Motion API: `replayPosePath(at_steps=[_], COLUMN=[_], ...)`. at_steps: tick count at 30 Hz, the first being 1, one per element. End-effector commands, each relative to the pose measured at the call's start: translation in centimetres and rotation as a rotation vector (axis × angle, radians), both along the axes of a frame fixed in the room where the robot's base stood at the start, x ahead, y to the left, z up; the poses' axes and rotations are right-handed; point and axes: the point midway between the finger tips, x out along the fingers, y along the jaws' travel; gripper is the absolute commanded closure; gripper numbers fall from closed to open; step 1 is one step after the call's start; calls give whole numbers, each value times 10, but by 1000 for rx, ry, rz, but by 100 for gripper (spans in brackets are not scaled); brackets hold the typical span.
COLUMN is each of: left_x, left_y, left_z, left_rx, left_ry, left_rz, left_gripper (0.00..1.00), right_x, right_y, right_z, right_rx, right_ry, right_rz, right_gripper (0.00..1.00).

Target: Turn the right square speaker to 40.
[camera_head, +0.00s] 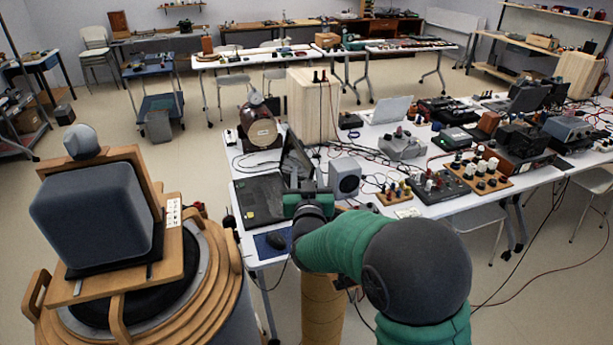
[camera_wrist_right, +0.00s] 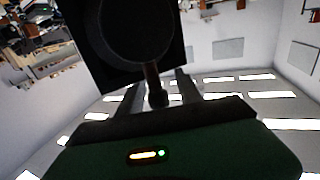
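A small grey square speaker (camera_head: 345,177) with a round cone stands on the white table in the head view, just right of my right gripper. My right gripper (camera_head: 306,186) points away from me over the table's near left part. In the right wrist view a dark square panel with a round disc (camera_wrist_right: 132,32) fills the top. My right gripper's fingers (camera_wrist_right: 157,92) stand apart below it, with a thin stem (camera_wrist_right: 152,74) between them. I cannot tell whether they touch the stem or which device it belongs to. My left gripper is out of view.
A dark laptop (camera_head: 258,197) lies left of my gripper, with a mouse on a blue pad (camera_head: 272,241) in front. Knob boards (camera_head: 485,177), boxes and cables crowd the table to the right. A large grey box on a wooden stand (camera_head: 95,215) is at the left.

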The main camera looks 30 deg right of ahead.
Motion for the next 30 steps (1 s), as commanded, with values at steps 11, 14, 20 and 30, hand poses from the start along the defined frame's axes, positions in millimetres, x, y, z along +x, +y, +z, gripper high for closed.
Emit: replayPosePath(at_steps=[11,14,20,30], left_x=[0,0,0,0], left_y=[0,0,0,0], left_z=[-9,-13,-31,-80], left_rx=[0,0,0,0], left_ry=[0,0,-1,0], left_rz=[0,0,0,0], left_gripper=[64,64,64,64], right_x=[-32,-58,-108,-140], right_y=[20,36,66,84], right_z=[-1,-1,-6,-6], right_rx=[0,0,0,2], right_ry=[-4,-4,-7,-1], right_rz=[3,3,3,-2], right_gripper=[58,58,58,58])
